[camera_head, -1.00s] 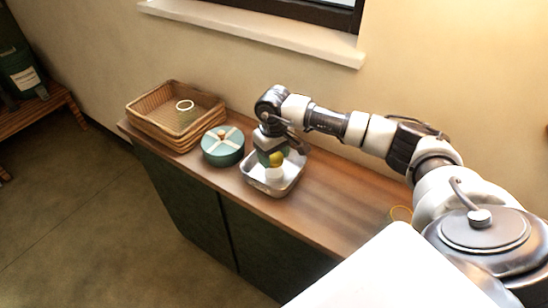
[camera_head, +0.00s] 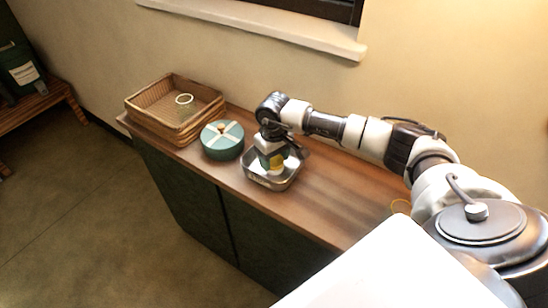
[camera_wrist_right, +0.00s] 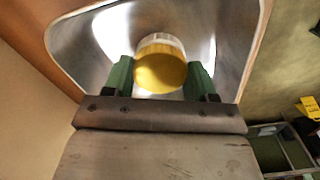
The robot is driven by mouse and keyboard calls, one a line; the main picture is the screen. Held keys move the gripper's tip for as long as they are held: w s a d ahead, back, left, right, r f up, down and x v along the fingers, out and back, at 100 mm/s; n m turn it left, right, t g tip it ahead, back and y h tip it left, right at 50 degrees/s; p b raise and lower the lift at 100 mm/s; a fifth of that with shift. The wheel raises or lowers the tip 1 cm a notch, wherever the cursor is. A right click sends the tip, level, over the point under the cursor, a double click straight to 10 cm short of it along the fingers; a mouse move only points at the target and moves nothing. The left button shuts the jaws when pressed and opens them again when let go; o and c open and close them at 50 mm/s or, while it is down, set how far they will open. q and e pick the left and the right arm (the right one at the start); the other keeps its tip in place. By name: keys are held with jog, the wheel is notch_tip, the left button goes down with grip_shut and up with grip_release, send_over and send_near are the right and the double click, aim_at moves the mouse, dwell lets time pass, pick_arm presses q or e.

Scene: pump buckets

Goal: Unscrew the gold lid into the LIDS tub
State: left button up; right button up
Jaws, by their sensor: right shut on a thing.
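The gold lid (camera_wrist_right: 160,72) shows as a round yellow face between the green fingers of my right gripper (camera_wrist_right: 160,80) in the wrist view. A pale band lies just beyond the lid; I cannot tell if it is part of a jar. The metal tub (camera_head: 284,184) stands on the wooden counter with a small, unreadable label on its front. My left gripper is not in view.
A round green tin (camera_head: 222,140) with a pale cross on top stands left of the tub. Further left is a woven basket (camera_head: 160,128) with a pale ring-topped thing (camera_head: 184,101) in it. The counter (camera_head: 325,195) right of the tub is mostly bare. A wall rises behind.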

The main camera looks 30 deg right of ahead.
jog(key=o, duration=1)
